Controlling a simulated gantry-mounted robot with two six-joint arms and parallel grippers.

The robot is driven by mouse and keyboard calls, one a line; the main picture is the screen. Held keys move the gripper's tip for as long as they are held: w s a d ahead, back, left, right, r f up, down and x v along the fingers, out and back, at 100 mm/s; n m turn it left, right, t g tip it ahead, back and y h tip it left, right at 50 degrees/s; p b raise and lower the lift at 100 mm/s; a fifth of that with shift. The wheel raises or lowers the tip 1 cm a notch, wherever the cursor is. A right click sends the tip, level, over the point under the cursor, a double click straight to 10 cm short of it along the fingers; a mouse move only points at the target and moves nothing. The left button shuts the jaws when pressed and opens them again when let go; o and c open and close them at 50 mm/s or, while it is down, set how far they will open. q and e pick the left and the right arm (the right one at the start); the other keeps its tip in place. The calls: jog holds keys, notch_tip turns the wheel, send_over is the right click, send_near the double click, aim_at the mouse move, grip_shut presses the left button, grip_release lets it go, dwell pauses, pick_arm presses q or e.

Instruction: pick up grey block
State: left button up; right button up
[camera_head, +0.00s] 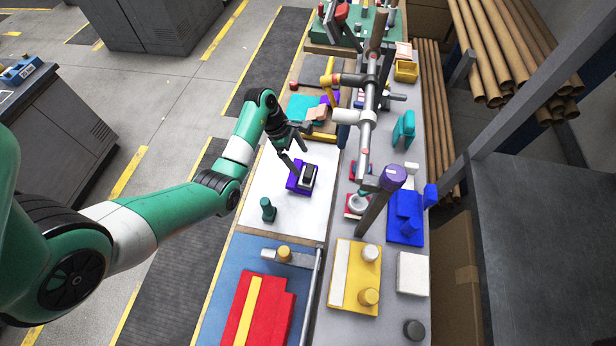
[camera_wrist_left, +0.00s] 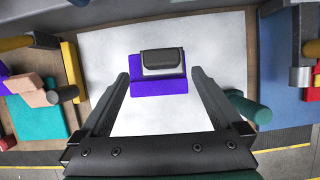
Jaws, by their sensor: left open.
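A small dark-topped block with light grey sides, which looks like the grey block (camera_head: 308,176), sits on a flat purple block (camera_head: 293,184) on a white sheet (camera_head: 260,185). In the left wrist view, the grey block (camera_wrist_left: 162,62) lies on the far part of the purple block (camera_wrist_left: 160,88). My left gripper (camera_head: 298,156) is open, just above and beside these blocks. In the left wrist view its fingers (camera_wrist_left: 159,76) stand wide apart with nothing between them, and both blocks appear between and beyond the tips. My right gripper does not show.
Orange, purple and teal pieces (camera_wrist_left: 40,100) lie left of the sheet in the wrist view. A tall metal post (camera_head: 366,140) rises to the right. The sheet around the blocks is mostly clear.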

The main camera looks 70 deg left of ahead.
aim_at(308, 170)
pick_arm(q)
jog(key=b+x, duration=0.1)
jog(key=x, duration=0.4)
jog(key=shift+d, duration=0.2)
jog(key=shift+w, duration=0.1)
grip_shut()
